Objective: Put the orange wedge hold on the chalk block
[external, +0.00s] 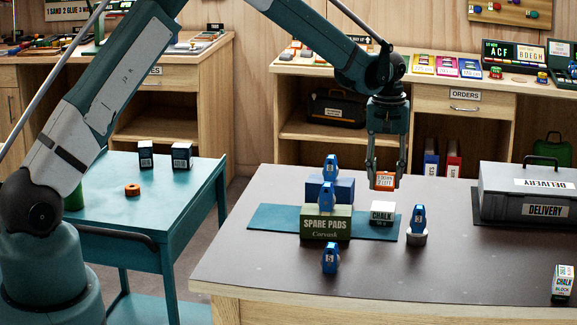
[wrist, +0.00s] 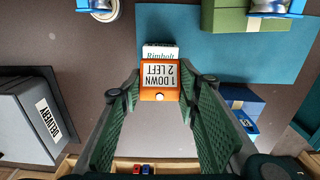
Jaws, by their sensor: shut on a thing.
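The orange wedge hold (external: 384,180) has a white label and is held between the fingertips of my gripper (external: 385,177), above the table. It also shows in the wrist view (wrist: 149,95), with its label reading "1 DOWN 2 LEFT". A white chalk block (external: 382,212) with a dark lower band sits at the right end of the teal mat, below the hold with a gap between them. In the wrist view a white block (wrist: 160,52) marked "Rimbolt" is partly hidden by the hold. Another chalk block (external: 563,283) stands at the table's front right.
Another blue device (external: 418,218) stands on a round base right of the chalk block. A grey DELIVERY case (external: 530,190) is farther right.

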